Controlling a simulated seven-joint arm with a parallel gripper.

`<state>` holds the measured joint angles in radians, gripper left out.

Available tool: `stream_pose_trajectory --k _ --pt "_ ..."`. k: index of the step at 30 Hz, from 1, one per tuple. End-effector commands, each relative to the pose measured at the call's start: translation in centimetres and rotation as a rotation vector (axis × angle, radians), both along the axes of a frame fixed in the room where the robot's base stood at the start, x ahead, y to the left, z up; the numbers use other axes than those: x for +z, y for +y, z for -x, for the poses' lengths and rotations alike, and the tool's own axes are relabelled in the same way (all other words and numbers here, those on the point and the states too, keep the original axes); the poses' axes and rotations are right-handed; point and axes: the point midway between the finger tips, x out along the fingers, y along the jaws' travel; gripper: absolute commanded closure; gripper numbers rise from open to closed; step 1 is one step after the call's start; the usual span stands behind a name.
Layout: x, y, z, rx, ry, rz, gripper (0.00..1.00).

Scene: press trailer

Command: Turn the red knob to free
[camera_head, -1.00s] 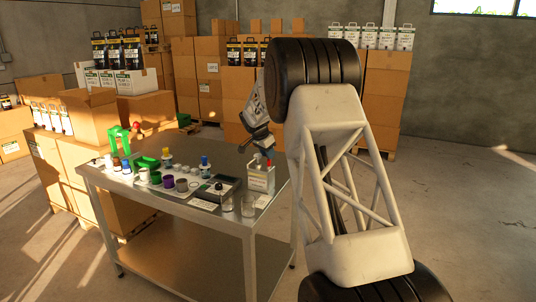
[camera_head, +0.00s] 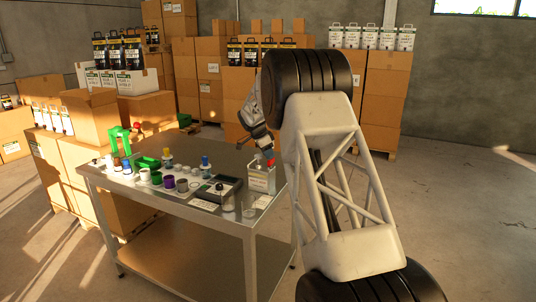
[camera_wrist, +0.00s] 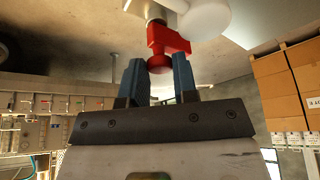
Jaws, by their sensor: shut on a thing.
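The red knob (camera_wrist: 170,40) is at the top middle of the wrist view, below a pale metal mount. Its lower round end sits between the two blue fingers of my gripper (camera_wrist: 159,70), which is shut on it. In the head view my gripper (camera_head: 266,151) is over the right end of the table, above a pale box with a label (camera_head: 260,180). A small red spot, likely the knob (camera_head: 270,162), shows just under the fingers. Its exact turn angle is too small to read there.
The metal table (camera_head: 160,207) holds several colored cups and bottles, a green stand (camera_head: 122,140) and a dark device (camera_head: 222,187). A clear glass (camera_head: 248,204) stands near the front right corner. Stacked cartons (camera_head: 385,90) fill the back. Floor at the right is open.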

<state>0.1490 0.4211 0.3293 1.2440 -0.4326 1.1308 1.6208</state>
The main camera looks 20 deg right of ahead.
Motion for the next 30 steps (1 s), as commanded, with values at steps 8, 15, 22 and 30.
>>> stream_pose_trajectory --k 8,15,22,30 --pt "0.0 0.0 0.0 0.0 0.0 0.0 0.47" --pt "0.1 0.0 0.0 0.0 0.0 0.0 0.47" --pt "1.1 0.5 0.0 0.0 -0.001 0.0 0.47" --pt "4.1 1.7 -0.1 0.0 -0.001 0.0 0.47"
